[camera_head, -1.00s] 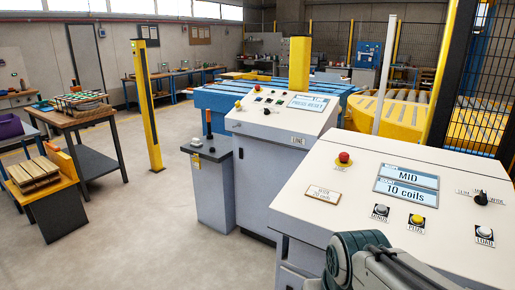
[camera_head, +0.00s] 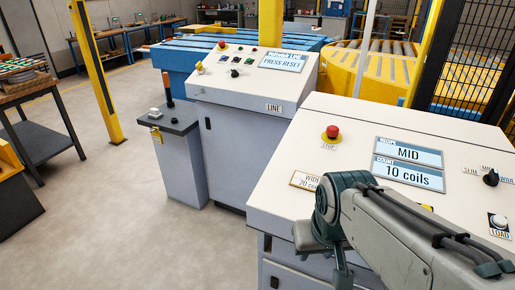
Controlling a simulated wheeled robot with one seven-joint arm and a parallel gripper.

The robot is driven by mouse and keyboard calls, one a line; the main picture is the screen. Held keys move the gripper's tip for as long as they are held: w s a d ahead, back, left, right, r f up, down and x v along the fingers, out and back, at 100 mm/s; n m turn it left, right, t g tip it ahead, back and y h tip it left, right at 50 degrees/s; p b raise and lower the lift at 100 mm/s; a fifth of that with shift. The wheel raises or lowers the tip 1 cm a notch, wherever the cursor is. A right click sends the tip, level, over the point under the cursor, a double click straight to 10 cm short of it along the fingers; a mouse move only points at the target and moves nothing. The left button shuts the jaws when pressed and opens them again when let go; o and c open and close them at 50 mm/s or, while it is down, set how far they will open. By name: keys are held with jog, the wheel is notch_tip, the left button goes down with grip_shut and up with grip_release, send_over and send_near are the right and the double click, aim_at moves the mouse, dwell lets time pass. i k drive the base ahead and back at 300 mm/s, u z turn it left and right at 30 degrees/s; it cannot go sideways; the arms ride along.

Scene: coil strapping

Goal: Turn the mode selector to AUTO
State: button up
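The LINE console (camera_head: 255,85) stands in the upper middle of the view. Its sloped top has a display (camera_head: 284,62) reading PRESS RESET, a red button on a yellow base and several small dark controls. One black knob (camera_head: 235,73) sits left of the display; its label is too small to read, so I cannot tell if it is the mode selector or where it points. My arm reaches in from the lower right to a dark teal joint, in front of the nearer console.
The nearer console (camera_head: 350,115) has a red STOP button (camera_head: 331,132), displays reading MID and 10 coils (camera_head: 408,172), a black SLIM/MID knob (camera_head: 491,177) and a LOAD button (camera_head: 499,222). A grey pedestal (camera_head: 183,160) stands left of the LINE console. Open floor lies at left.

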aim_at(234, 73)
jog(key=u, duration=0.45)
jog(key=k, duration=0.55)
jog(key=u, duration=0.9)
jog(key=i, duration=3.15)
jog(key=z, duration=0.95)
jog(key=i, duration=0.9)
jog(key=z, duration=1.05)
